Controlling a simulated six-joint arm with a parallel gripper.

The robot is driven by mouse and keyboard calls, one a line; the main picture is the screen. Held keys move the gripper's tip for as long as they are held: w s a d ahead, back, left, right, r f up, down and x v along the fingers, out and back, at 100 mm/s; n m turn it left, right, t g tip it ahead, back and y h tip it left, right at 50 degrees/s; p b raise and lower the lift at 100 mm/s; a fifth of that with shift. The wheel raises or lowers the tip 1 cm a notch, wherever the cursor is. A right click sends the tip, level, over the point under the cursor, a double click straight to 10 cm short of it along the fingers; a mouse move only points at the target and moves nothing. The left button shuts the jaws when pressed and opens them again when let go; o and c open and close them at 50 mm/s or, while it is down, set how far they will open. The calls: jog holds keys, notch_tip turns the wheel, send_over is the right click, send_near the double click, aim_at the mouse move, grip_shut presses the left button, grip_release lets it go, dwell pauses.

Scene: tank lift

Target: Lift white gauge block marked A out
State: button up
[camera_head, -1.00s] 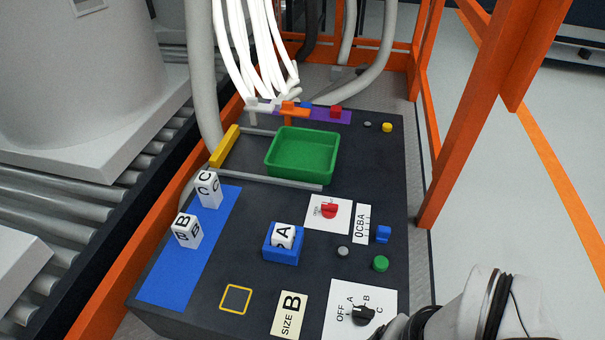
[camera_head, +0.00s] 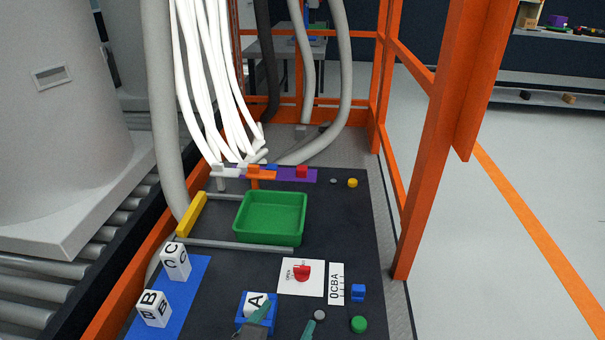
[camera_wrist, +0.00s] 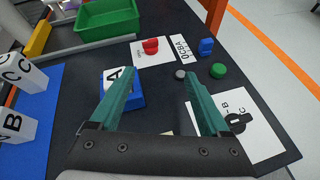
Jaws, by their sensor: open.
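The white gauge block marked A (camera_head: 256,301) sits in a blue holder (camera_head: 241,325) on the dark table. In the wrist view the block (camera_wrist: 113,74) and its blue holder (camera_wrist: 136,99) are partly hidden behind my left finger. My gripper (camera_wrist: 162,82) is open and empty, its two green fingers wide apart. The block is not between the fingers in the wrist view.
White blocks B (camera_head: 153,309) and C (camera_head: 175,261) stand on a blue mat (camera_head: 187,290) at left. A green tray (camera_head: 270,240) lies behind a grey rail (camera_head: 235,245). A red knob (camera_head: 302,272), blue button (camera_head: 358,292) and green button (camera_head: 358,325) are to the right.

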aim_at(254, 305)
jog(key=a+n+y, duration=0.2)
jog(key=a+n, duration=0.1)
jog(key=s+a+n+t, duration=0.1)
jog(key=a, duration=0.1)
jog(key=shift+a+f+y, duration=0.2)
jog(key=shift+a+y, duration=0.05)
jog(key=shift+y, duration=0.15)
jog(key=x, duration=0.4)
jog(key=shift+w, duration=0.3)
grip_shut()
